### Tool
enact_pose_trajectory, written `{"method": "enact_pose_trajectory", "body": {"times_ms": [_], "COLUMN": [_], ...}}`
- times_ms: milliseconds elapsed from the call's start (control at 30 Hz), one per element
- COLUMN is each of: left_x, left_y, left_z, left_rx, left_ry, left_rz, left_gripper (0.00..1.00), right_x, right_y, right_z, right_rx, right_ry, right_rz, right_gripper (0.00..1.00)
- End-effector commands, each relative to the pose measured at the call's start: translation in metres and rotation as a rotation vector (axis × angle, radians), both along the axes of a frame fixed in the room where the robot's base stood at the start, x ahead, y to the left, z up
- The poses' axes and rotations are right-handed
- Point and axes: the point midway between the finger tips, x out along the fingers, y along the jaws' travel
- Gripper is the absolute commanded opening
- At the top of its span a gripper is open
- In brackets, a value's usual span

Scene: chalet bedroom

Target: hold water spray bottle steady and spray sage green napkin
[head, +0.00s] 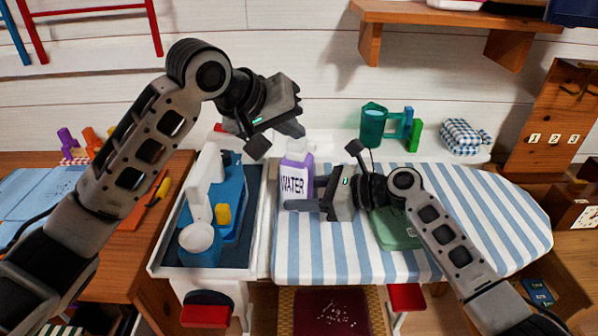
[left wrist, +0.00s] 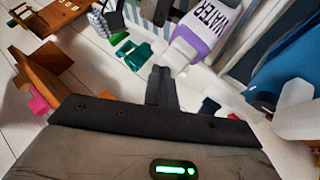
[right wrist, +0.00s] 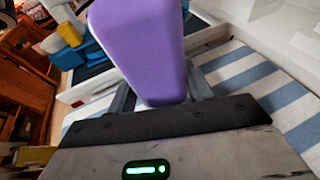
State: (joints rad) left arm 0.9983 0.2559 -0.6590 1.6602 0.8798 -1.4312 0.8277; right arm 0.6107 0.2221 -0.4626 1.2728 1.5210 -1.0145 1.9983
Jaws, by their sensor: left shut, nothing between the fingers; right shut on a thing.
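The water spray bottle (head: 294,176), purple and white with a WATER label, stands upright over the striped ironing board (head: 320,262). My right gripper (head: 318,193) is shut on its body; the right wrist view shows the purple bottle (right wrist: 140,50) between the fingers. My left gripper (head: 275,139) is shut and empty beside the bottle's top. In the left wrist view its closed fingers (left wrist: 161,78) are close to the bottle's white top (left wrist: 178,56); I cannot tell whether they touch. The sage green napkin (head: 393,236) lies on the board, partly hidden under my right arm.
A tray (head: 160,262) with blue and white items stands left of the board. A wooden shelf (head: 450,14) hangs above. The board's right side is clear.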

Motion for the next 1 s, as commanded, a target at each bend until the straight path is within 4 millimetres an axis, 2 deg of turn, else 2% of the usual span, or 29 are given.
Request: {"method": "enact_pose_trajectory", "body": {"times_ms": [33, 1000], "left_x": [-0.0013, -0.0006], "left_y": [0.0016, 0.0030], "left_z": [-0.0124, -0.0196], "left_rx": [0.017, 0.021], "left_ry": [0.024, 0.023], "left_rz": [0.002, 0.005], "left_gripper": [0.00, 0.00], "right_x": [-0.0008, -0.0021], "right_y": [0.0015, 0.0032], "right_z": [0.0025, 0.0035], "right_rx": [0.005, 0.008], "right_ry": [-0.004, -0.005], "right_rz": [0.006, 0.012], "right_gripper": [0.38, 0.38]}}
